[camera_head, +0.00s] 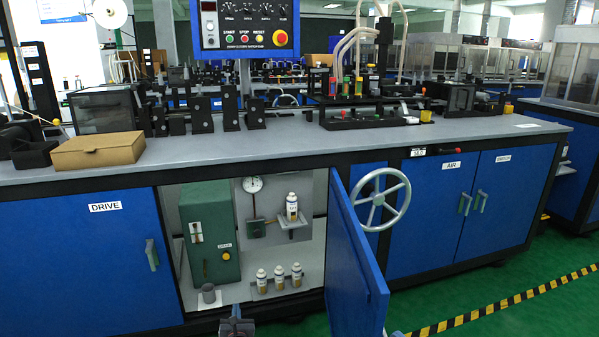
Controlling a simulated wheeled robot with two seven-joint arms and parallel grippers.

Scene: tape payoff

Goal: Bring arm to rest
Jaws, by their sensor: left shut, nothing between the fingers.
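My left gripper (237,322) shows at the bottom edge, in front of the open cabinet bay. It is shut with nothing held, and the picture edge cuts off the rest of the arm. My right gripper cannot be made out; only a small dark sliver shows at the bottom edge, right of the open door. The blue cabinet door (357,262) stands swung open to the right of the gripper.
The bay holds a green box (210,238), a dial gauge (252,185), several white bottles (279,278) and one bottle on a small shelf (292,222). A handwheel (380,199) sits right of the door. A cardboard box (97,150) lies on the countertop.

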